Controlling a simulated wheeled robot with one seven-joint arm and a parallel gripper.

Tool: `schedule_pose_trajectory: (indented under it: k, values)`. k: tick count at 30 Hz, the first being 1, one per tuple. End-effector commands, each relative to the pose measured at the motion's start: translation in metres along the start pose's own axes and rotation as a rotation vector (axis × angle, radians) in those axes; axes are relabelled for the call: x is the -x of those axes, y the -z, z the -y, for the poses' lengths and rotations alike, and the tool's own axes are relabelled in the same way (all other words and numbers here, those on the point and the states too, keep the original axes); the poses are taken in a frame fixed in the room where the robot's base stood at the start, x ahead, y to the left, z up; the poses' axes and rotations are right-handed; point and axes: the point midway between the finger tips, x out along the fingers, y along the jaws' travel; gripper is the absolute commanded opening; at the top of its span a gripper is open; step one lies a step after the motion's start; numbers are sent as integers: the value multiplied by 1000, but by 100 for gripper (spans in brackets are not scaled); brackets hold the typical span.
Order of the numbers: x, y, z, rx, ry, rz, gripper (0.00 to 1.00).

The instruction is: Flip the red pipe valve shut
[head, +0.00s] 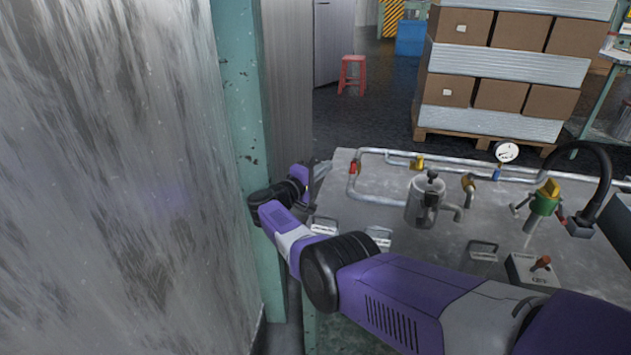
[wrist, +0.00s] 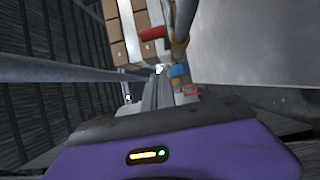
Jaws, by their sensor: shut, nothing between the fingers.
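The red pipe valve (head: 353,168) sits on the metal pipe (head: 352,188) at the far left corner of the table in the head view. In the wrist view its red handle (wrist: 154,33) sticks out to the left from a brass-coloured body (wrist: 179,46), near the top centre. My gripper (head: 322,172) is just left of the valve in the head view, partly hidden by my own wrist. In the wrist view my gripper (wrist: 159,72) is shut and empty, its fingers pointing up the picture below the handle. I see a gap between them in the picture; contact is not visible.
The grey table (head: 385,235) carries a metal canister (head: 424,203), a pressure gauge (head: 507,152) and a green-yellow valve (head: 545,197). A wall and green post (head: 238,110) stand close left of my arm. A red stool (head: 352,75) and stacked boxes (head: 500,95) stand beyond.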

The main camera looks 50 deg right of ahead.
Motion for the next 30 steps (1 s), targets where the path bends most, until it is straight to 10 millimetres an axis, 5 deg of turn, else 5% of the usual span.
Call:
schedule_pose_trajectory:
  k: [3, 15, 30]
  values:
    - [-22, -1, 4, -1, -1, 3, 0]
    - [-26, -32, 0, 0, -1, 1, 0]
    - [-27, -39, 0, 0, 1, 0, 0]
